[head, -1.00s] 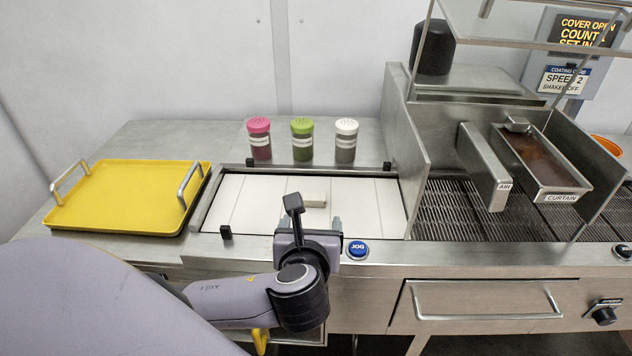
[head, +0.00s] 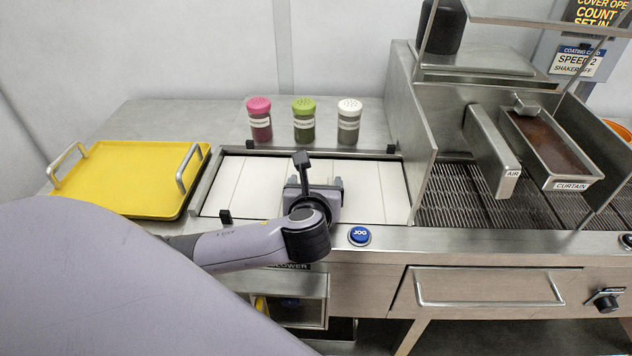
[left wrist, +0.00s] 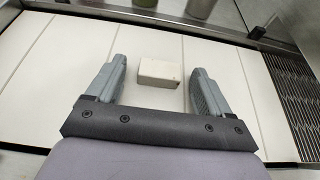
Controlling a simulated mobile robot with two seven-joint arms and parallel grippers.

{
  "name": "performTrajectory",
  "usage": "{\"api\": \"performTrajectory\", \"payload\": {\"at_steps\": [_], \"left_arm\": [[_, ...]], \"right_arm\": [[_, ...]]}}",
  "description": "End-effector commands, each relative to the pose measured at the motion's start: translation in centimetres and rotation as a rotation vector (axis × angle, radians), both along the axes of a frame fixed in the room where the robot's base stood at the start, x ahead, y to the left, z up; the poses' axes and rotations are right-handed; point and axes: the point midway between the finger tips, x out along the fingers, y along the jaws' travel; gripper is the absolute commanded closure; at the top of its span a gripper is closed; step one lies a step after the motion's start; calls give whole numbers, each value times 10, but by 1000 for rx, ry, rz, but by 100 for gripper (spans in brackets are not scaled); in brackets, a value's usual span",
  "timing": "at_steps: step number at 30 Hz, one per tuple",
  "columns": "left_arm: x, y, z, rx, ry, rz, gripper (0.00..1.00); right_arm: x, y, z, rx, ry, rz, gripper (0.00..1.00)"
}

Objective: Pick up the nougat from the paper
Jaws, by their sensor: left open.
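The nougat (left wrist: 160,73) is a small cream-white block lying on the white paper (left wrist: 65,75), seen in the left wrist view. In the head view it is hidden behind my left gripper (head: 313,186). The paper also shows in the head view (head: 262,190) as a white sheet with seam lines across the recessed bed. In the left wrist view my left gripper (left wrist: 157,85) is open, with one finger to each side of the nougat and a gap on both sides. The nougat sits between the fingers, toward their tips. My right gripper is out of view.
Pink (head: 259,119), green (head: 304,119) and white (head: 349,121) capped shakers stand behind the paper. A yellow tray (head: 128,178) with two handles lies at left. A metal side wall (head: 410,140) and wire belt (head: 455,195) bound the right. A blue JOG button (head: 359,235) sits in front.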

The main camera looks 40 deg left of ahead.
Motion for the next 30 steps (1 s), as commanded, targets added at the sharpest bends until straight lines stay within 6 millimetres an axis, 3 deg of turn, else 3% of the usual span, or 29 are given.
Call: {"api": "performTrajectory", "payload": {"at_steps": [5, 10, 23, 30], "left_arm": [[0, 0, 0, 0, 0, 0, 22], [0, 0, 0, 0, 0, 0, 78], [0, 0, 6, -1, -3, 0, 79], [1, 0, 41, -3, -9, 0, 79]], "right_arm": [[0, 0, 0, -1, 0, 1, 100], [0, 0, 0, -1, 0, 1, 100], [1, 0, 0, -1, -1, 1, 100], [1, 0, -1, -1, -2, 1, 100]]}}
